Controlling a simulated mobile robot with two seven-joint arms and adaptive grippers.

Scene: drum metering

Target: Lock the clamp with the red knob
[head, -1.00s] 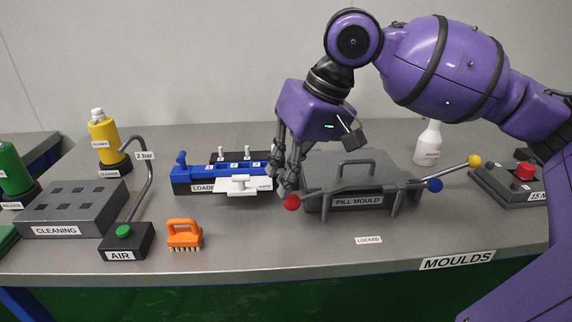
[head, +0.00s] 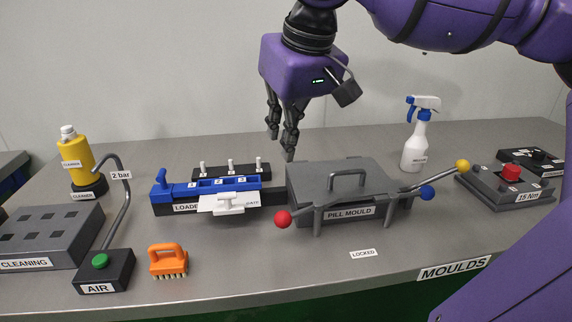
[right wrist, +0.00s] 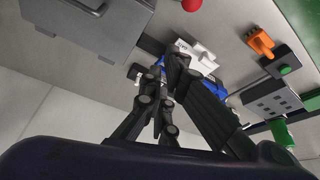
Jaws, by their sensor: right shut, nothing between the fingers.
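The grey pill mould (head: 335,176) sits on the bench in the head view, its lid down. The red knob (head: 283,219) is on a lever at the mould's front left corner, sticking out to the left; it also shows at the top edge of the right wrist view (right wrist: 191,4). The clamp joint behind the knob is too small to read. My right gripper (head: 281,146) is shut and empty, above and behind the mould's left end, clear of the red knob. My left gripper is not in view.
A blue knob (head: 428,193) and yellow knob (head: 463,166) stick out at the mould's right. A LOCKED label (head: 364,253) lies in front. The blue loader (head: 205,188) stands close on the left, an orange brush (head: 168,261) further left. The front bench strip is mostly clear.

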